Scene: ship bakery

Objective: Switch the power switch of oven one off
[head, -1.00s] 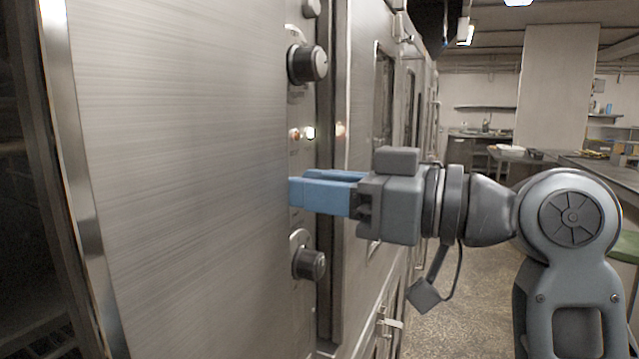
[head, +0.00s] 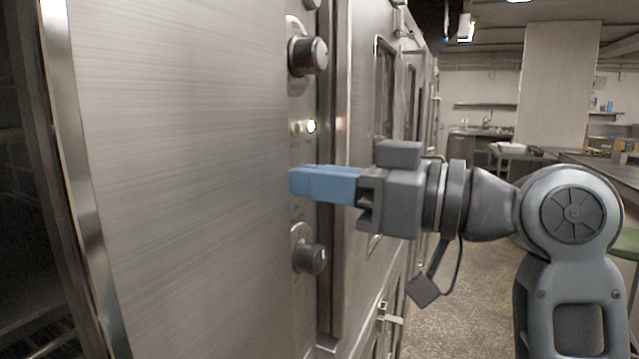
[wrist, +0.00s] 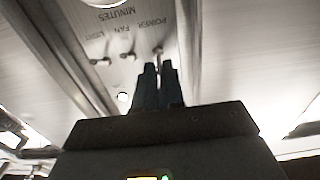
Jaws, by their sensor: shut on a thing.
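The oven's control strip (head: 302,222) runs down beside the steel door. In the wrist view, small toggle switches stand under upside-down labels LIGHT, FAN and POWER. The power switch (wrist: 158,50) is on the right of the row, right at my fingertips. My gripper (head: 292,182) reaches the strip from the right with its blue fingers drawn together. It also shows in the wrist view (wrist: 158,66), shut on the power switch. In the head view the fingers and panel edge hide the switch, so its position cannot be told.
A black knob (head: 308,56) is above my fingers and another knob (head: 309,258) is below. A lit white lamp (head: 311,126) sits beside a dim reddish lamp (head: 295,127). More steel oven fronts continue behind. The floor (head: 462,290) at right is clear.

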